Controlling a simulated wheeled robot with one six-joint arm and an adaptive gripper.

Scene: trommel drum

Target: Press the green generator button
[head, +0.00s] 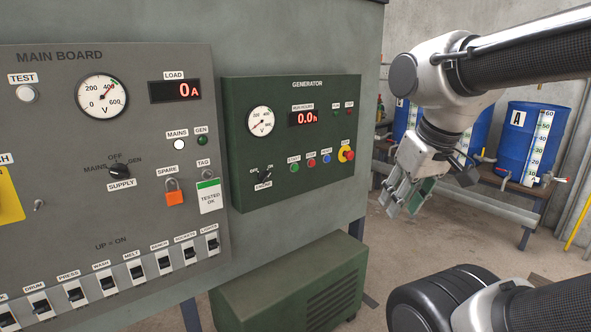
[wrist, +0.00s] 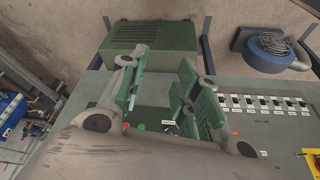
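The green generator button (head: 294,168) sits under a START label on the dark green generator panel (head: 340,100), left of a red STOP button (head: 311,162) and a blue RESET button (head: 327,158). In the head view my gripper (head: 405,197) hangs in the air to the right of the panel, apart from it, fingers pointing down. In the wrist view my gripper (wrist: 163,92) has its two fingers spread with nothing between them. A small green spot that looks like the button (wrist: 140,127) shows near the gripper's base there.
A red and yellow emergency stop (head: 346,154) is right of the buttons. The engine switch (head: 264,178) is to their left. The grey main board (head: 60,150) with breakers and an orange padlock (head: 174,194) adjoins. A green box (head: 290,285) stands below. Blue barrels (head: 530,140) are behind.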

